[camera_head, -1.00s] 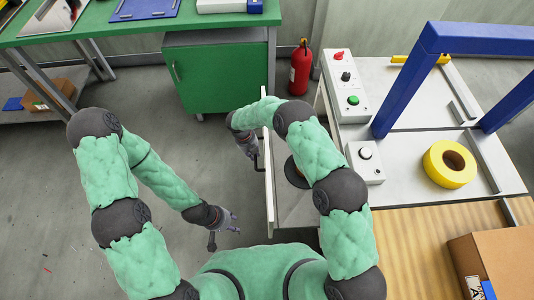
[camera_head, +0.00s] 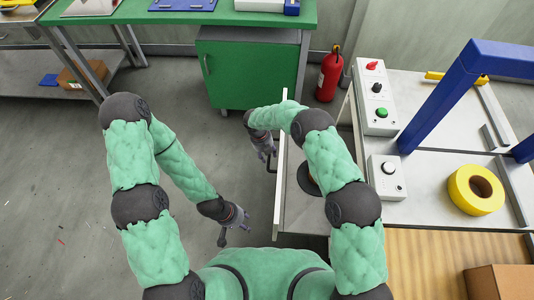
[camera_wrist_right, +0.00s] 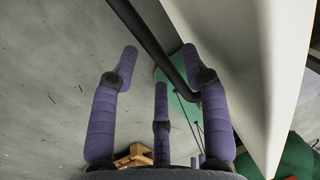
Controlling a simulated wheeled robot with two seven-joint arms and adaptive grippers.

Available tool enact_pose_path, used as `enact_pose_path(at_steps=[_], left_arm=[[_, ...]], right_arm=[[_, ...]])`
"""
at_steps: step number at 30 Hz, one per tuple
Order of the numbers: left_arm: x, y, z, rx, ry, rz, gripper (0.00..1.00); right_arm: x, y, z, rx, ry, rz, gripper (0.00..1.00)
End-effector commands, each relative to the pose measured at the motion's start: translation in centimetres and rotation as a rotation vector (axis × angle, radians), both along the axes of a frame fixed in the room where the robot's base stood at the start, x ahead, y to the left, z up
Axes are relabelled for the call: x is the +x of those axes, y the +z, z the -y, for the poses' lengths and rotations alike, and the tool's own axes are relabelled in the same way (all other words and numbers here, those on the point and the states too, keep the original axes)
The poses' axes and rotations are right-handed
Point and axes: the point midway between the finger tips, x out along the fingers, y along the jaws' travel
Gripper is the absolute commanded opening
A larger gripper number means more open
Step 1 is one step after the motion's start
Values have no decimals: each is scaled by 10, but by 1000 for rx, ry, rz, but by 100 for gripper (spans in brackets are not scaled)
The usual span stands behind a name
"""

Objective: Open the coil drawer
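The coil drawer (camera_head: 298,212) stands pulled out from the left side of the white table in the head view, with a dark round object (camera_head: 308,179) inside, partly hidden by my right arm. Its handle (camera_head: 271,163) is a dark bar on the drawer's front; the bar (camera_wrist_right: 150,40) also crosses the right wrist view beside the pale front panel (camera_wrist_right: 245,70). My right gripper (camera_head: 264,151) is at the handle, its fingers (camera_wrist_right: 160,85) spread apart, with the bar passing near the right finger. Contact is unclear. My left gripper (camera_head: 235,226) hangs empty over the floor, fingers apart.
The white table carries a button box (camera_head: 375,100), a one-knob box (camera_head: 387,176), a yellow roll (camera_head: 476,190) and a blue gantry (camera_head: 440,95). A green cabinet (camera_head: 248,75) and red extinguisher (camera_head: 328,75) stand behind. The floor left of the drawer is clear.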

Motion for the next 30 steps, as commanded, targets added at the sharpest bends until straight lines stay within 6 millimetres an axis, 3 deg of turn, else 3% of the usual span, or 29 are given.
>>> enact_pose_path(at_steps=[8,21,30], left_arm=[[0,0,0,0,0,0,40],[0,0,0,0,0,0,40],[0,0,0,0,0,0,40]], right_arm=[[1,10,-2,1,0,2,46],[2,89,-18,1,1,3,46],[1,116,-23,0,0,0,46]])
